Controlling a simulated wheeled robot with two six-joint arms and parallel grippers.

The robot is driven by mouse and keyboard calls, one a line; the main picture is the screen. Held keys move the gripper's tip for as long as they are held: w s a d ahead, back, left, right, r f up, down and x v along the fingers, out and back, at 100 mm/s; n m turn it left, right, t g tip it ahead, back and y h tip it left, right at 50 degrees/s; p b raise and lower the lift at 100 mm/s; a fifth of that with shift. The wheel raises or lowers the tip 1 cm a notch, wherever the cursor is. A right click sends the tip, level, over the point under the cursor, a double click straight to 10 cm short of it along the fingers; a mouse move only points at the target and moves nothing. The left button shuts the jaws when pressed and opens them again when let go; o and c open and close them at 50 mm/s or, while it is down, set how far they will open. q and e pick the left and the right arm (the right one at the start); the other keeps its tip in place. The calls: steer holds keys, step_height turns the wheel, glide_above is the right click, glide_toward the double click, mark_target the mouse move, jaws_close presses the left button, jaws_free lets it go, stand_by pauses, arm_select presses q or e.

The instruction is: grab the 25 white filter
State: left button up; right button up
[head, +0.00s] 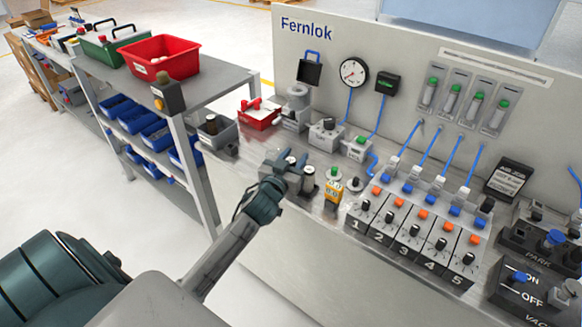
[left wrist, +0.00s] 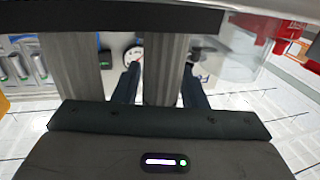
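My left gripper (head: 287,164) reaches over the front part of the bench, among a row of small parts. Its fingers stand apart; in the left wrist view the gripper (left wrist: 118,70) shows a gap between two grey ribbed bars. A small white-topped cylinder (head: 291,160) shows between or just behind the fingers; I cannot tell whether they touch it. Another pale-topped cylinder (head: 308,181) stands just right of the gripper. No size marking such as 25 is readable, so I cannot tell which is the named filter. My right gripper is not in view.
A green-topped part (head: 335,173), a yellow block (head: 333,194) and a dark-topped part (head: 355,184) stand close right. The numbered valve panel (head: 413,230) lies beyond. A small red tray (head: 260,115) is behind left. A shelf holds a red bin (head: 162,58).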

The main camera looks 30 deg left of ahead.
arm_select(q)
steer(key=shift+w, duration=0.15)
steer(key=c, duration=0.7)
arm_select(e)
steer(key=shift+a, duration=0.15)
arm_select(q)
steer(key=shift+r, duration=0.1)
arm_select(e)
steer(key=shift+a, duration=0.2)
